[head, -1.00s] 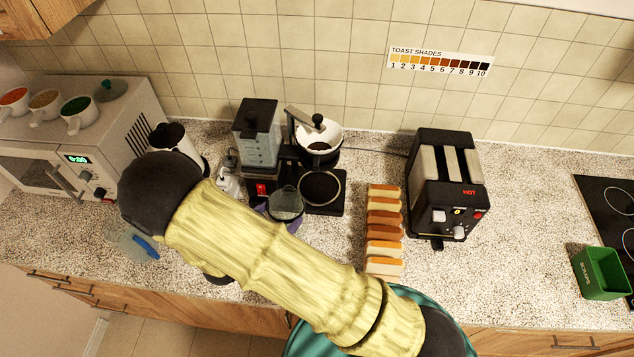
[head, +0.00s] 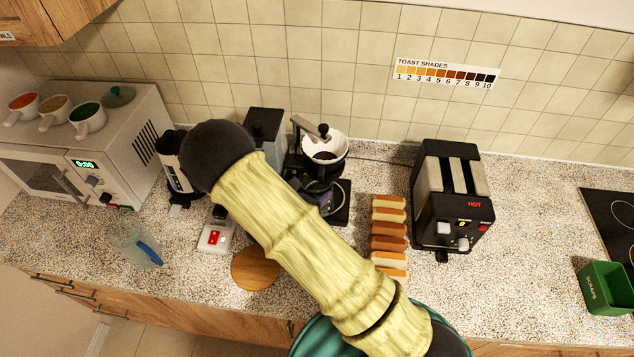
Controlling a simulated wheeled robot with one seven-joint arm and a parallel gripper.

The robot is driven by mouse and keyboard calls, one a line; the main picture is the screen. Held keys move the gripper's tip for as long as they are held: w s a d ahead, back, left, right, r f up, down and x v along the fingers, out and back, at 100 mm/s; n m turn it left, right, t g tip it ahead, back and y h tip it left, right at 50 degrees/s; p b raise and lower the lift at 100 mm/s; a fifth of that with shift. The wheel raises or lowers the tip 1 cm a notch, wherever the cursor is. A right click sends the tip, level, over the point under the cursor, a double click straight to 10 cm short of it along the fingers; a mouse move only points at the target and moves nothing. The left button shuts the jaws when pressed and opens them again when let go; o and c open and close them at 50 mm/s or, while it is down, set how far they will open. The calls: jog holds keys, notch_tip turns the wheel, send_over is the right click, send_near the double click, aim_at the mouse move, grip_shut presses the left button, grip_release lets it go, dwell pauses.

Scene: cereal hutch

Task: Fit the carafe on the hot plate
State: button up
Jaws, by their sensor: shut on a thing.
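The coffee maker (head: 322,172) stands against the back wall, with a white filter cone (head: 325,143) at its top. Its dark hot plate (head: 341,214) shows in part below, with a pale ring at its right side. A dark, purple-tinted piece (head: 325,203), apparently part of the carafe, shows over the plate beside my arm. The rest of the carafe is hidden, so I cannot tell whether it is seated or held above the plate. My arm crosses in front, and my gripper is hidden behind it.
A toaster (head: 452,200) and a row of bread slices (head: 389,232) stand to the right. At left are a glass jug with a blue handle (head: 135,245), a small white device with red (head: 213,237), a round wooden board (head: 255,268) and the microwave (head: 85,150).

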aim_at(317, 183)
jog(key=x, duration=0.5)
jog(key=shift+d+r+b, duration=0.1)
jog(key=shift+r+b, duration=0.15)
jog(key=shift+b, duration=0.05)
jog(key=o, duration=1.6)
jog(key=shift+f, duration=0.1)
